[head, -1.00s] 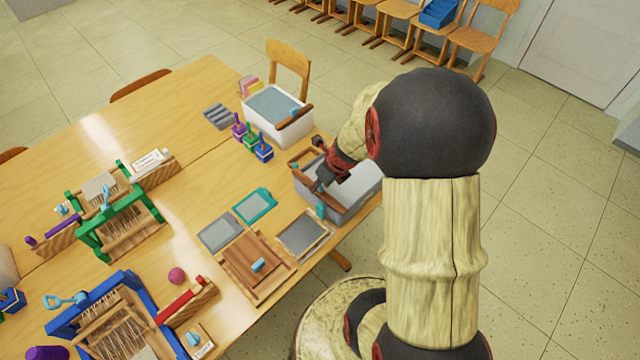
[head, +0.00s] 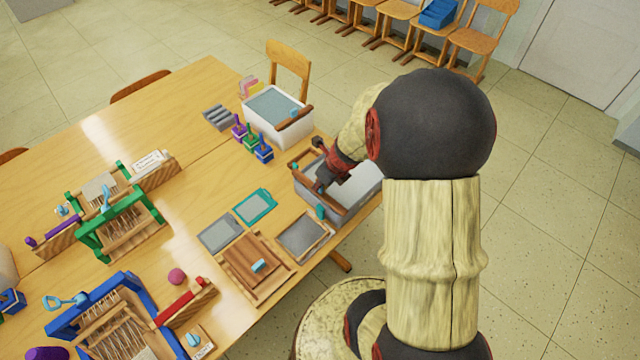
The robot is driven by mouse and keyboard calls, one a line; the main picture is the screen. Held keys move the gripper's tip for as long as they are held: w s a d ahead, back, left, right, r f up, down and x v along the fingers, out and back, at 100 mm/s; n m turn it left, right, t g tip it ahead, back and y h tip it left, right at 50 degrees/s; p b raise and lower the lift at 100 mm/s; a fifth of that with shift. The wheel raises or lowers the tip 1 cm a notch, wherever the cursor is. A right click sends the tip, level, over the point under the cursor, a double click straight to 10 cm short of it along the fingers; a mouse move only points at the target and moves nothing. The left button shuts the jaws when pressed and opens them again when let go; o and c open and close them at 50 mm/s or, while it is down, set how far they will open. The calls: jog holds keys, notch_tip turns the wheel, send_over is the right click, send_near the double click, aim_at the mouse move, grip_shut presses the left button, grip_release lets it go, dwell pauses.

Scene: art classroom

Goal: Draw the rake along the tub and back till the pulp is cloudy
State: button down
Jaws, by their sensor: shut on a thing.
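The grey tub (head: 352,212) stands at the table's right edge, with pale grey pulp (head: 356,190) showing on its right side. My gripper (head: 322,180) reaches down into the left part of the tub from the upper right. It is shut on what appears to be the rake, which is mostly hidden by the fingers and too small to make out. A brown wooden bar (head: 301,157) shows at the tub's far left end. My arm covers the tub's far right corner. I cannot tell how cloudy the pulp is.
A white tub (head: 283,135) with a wooden bar on its rim stands just behind. Small purple, green and blue pots (head: 263,153) are left of it. Framed screens (head: 303,236) and a wooden board (head: 254,262) lie in front. Looms crowd the table's left.

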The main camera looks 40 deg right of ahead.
dwell(0.3)
jog(key=w+d+p, duration=0.1)
jog(key=d+p, duration=0.4)
jog(key=d, duration=1.7)
jog(key=shift+w+d+p, duration=0.3)
jog(key=shift+w+p, duration=0.05)
jog(key=shift+d+r, duration=0.1)
jog(key=c, duration=2)
grip_release()
jog(key=shift+d, duration=0.1)
jog(key=shift+c, duration=0.2)
jog(key=shift+o, duration=0.8)
jog(key=v, duration=1.1)
jog(key=shift+s+r, duration=0.15)
jog(key=shift+r, duration=0.25)
